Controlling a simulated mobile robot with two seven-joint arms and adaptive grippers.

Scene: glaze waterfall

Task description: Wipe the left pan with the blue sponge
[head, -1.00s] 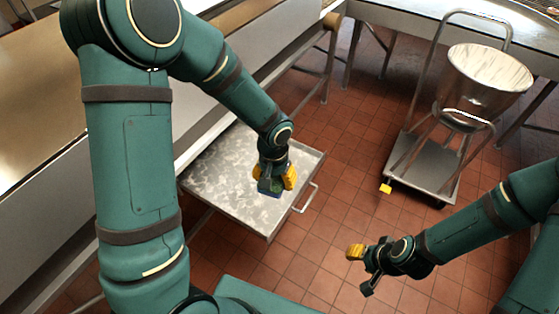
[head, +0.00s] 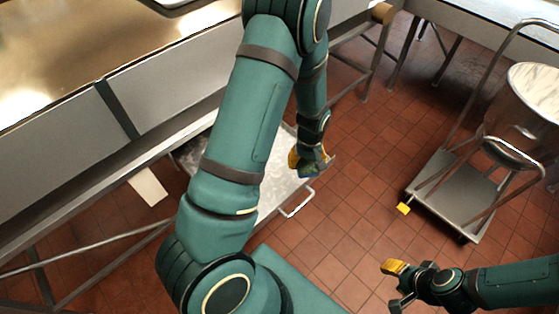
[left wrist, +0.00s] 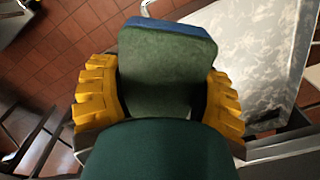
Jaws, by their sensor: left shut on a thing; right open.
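The left pan (head: 276,196) is a shallow, mottled grey metal tray pulled out below the counter, with a wire handle on its right side. My left arm hides much of it. My left gripper (head: 309,164) is shut on the blue sponge (left wrist: 170,25), which has a green face and a blue edge between the yellow fingers in the left wrist view. The gripper is at the pan's far right edge. In the left wrist view the pan (left wrist: 262,50) lies right of the sponge; contact cannot be told. My right gripper (head: 393,285) is open and empty over the floor.
A long metal counter (head: 60,70) runs along the left. A wheeled cart (head: 450,200) with a large metal bowl (head: 535,92) stands at the right. Red tiled floor (head: 345,215) between pan and cart is clear. Table legs stand at the back.

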